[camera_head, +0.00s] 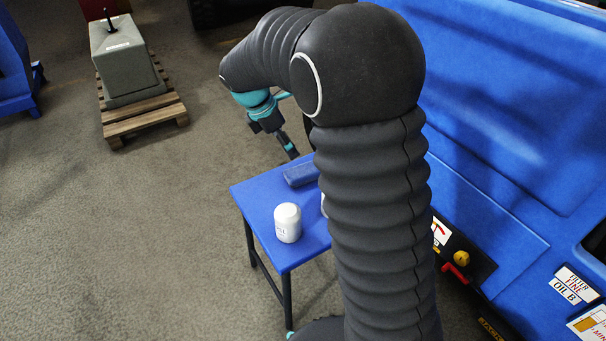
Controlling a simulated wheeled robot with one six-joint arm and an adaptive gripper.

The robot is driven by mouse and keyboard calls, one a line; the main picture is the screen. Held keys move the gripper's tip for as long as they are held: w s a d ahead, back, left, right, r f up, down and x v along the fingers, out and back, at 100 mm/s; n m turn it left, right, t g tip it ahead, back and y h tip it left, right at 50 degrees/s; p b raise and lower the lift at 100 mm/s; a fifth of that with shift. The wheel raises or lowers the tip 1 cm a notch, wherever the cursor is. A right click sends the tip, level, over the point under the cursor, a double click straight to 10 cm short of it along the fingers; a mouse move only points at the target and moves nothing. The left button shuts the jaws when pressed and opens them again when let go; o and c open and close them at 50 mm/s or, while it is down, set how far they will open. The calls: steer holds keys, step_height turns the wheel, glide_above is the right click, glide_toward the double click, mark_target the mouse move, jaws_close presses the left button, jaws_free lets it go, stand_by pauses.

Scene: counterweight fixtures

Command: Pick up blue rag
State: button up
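The blue rag (300,175) looks like a small dark blue folded block near the far edge of a blue table (256,201). Its right end is hidden behind my arm. My gripper (290,150) hangs from the teal wrist just above and beyond the rag, and seems to be apart from it. Only part of the gripper shows, and its fingers are too small and partly covered to tell whether they are open or shut.
A white lidded bottle (287,223) stands on the table, nearer than the rag. A large blue machine (510,110) with a red handle (455,274) fills the right side. A grey block (122,62) sits on a wooden pallet (146,117) at the back left. The left floor is clear.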

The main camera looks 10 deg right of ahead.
mark_target(304, 170)
steer(key=x, duration=0.6)
steer(key=b+x, duration=0.1)
steer(key=x, duration=0.4)
steer(key=shift+s+d+f, duration=0.15)
steer(key=shift+d+f, duration=0.15)
steer(key=shift+d, duration=0.05)
steer(key=c, duration=1.2)
